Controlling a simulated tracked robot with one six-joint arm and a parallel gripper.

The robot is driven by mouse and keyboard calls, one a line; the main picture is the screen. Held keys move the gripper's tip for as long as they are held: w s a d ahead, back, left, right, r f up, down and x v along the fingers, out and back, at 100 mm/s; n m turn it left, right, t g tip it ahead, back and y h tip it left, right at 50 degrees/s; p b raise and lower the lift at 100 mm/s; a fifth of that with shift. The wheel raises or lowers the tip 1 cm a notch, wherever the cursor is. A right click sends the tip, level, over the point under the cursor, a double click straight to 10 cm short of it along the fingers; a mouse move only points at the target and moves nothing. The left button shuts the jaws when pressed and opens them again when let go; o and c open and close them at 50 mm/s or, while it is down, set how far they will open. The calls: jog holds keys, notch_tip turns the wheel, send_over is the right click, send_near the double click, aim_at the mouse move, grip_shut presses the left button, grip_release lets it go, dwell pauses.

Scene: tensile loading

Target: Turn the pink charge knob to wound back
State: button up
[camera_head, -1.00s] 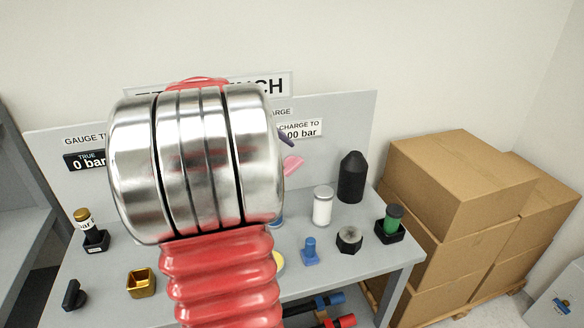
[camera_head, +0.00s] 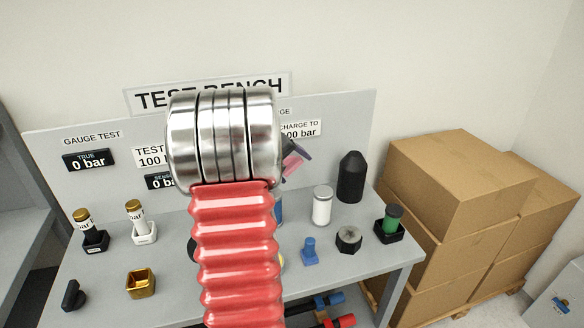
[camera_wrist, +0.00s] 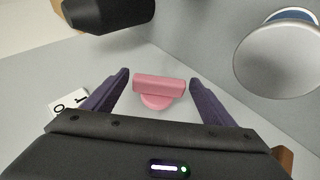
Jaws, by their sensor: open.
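The pink charge knob (camera_wrist: 158,90) shows in the wrist view between the two purple fingers of my gripper (camera_wrist: 160,88). It has a bar-shaped grip on a rounded base, on the grey panel. The fingers are open, one on each side of the bar, with a gap to it on both sides. In the head view a pink piece of the knob (camera_head: 293,163) shows beside a purple finger, just right of my silver wrist. My wrist and red arm hide the rest of the knob and most of my gripper there.
The grey bench (camera_head: 357,272) holds a white cylinder (camera_head: 322,206), a black bottle-shaped piece (camera_head: 351,177), a blue piece (camera_head: 309,251), a black nut (camera_head: 348,239) and a green-topped piece (camera_head: 392,219). Gauges (camera_head: 136,222) and a gold cup (camera_head: 141,284) stand left. Cardboard boxes (camera_head: 460,190) stand right.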

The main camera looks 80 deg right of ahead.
jog(key=shift+c, duration=0.3)
jog(key=c, duration=1)
jog(key=shift+s+t+y, duration=0.15)
jog(key=shift+t+y, duration=0.25)
jog(key=shift+t, duration=0.1)
jog(key=shift+m+t+y, duration=0.5)
jog(key=shift+t+y, duration=0.3)
jog(key=shift+t, duration=0.5)
jog(key=shift+s+d+m+t+y, duration=0.15)
jog(key=shift+m+t+y, duration=0.35)
jog(key=shift+t+y, duration=1)
jog(key=t+y, duration=0.1)
jog(key=t, duration=0.3)
jog(key=shift+f+m+t, duration=0.1)
jog(key=shift+m+t, duration=0.3)
jog(key=m+t+y, duration=0.1)
jog(key=t+y, duration=0.1)
jog(key=t, duration=0.1)
jog(key=shift+f+t, duration=0.1)
jog(key=shift+t, duration=0.2)
